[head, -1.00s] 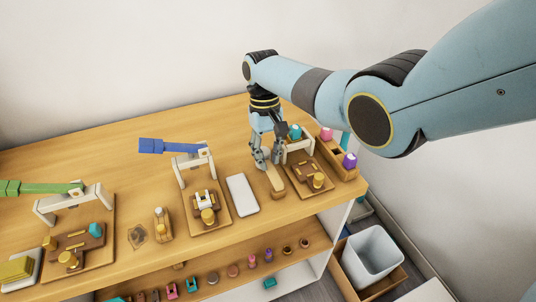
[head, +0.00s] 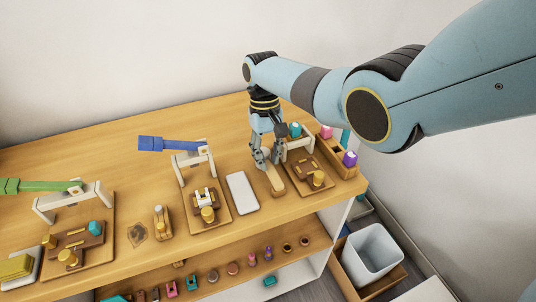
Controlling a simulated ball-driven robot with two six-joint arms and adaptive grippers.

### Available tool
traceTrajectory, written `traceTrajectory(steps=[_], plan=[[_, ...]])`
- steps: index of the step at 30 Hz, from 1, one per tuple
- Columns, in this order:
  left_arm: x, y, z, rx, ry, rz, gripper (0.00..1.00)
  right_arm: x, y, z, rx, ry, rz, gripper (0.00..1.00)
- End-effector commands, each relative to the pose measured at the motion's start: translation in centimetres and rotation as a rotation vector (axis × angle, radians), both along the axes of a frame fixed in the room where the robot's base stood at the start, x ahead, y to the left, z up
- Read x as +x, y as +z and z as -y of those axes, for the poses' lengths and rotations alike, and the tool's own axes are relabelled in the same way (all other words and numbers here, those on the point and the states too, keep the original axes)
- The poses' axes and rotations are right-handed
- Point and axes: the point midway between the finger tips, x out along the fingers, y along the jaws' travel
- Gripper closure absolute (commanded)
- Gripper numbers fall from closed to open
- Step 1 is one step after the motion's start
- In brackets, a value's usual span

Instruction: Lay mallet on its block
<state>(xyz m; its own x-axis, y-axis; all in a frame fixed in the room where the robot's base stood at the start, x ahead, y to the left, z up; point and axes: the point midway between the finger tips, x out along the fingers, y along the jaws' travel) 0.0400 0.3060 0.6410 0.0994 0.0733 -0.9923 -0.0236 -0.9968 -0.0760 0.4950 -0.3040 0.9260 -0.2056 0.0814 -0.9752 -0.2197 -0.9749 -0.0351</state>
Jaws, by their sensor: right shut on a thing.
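My right gripper (head: 267,158) points down over the right part of the bench, shut on a slim thing that its fingers largely hide. A dark grey head (head: 281,130) shows just right of the fingers and appears to be part of the mallet. A narrow wooden block (head: 275,182) lies directly under and in front of the fingertips. I cannot tell whether the mallet touches the block. My left gripper is not in view.
A white pad (head: 242,193) lies left of the block. A press on a wooden board (head: 325,192) stands close on its right, with a bottle caddy (head: 352,172) beyond. The blue-lever press (head: 180,146) stands further left. Bare bench lies behind.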

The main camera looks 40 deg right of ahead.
Motion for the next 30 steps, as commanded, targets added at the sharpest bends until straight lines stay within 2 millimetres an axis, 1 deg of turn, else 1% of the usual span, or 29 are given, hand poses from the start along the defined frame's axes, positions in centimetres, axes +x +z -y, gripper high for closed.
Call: traceTrajectory(steps=[5,6,12,20,23,26,30], plan=[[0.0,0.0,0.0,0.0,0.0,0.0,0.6,0.1,0.1,0.0,0.0,0.0,0.001,1.0],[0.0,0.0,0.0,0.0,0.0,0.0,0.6,0.1,0.1,0.0,0.0,0.0,0.002,0.76],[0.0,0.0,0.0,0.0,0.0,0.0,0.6,0.1,0.1,0.0,0.0,0.0,0.001,0.5],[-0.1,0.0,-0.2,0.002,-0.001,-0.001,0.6,0.0,0.0,0.0,0.0,0.0,0.0,0.5],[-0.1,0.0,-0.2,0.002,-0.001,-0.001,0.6,0.2,0.7,0.1,0.0,0.001,0.002,0.5],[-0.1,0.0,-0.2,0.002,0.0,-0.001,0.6,0.6,2.1,0.2,-0.001,0.001,0.004,0.5],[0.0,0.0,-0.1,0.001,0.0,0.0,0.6,1.3,5.2,0.5,-0.001,0.0,0.005,0.5]])
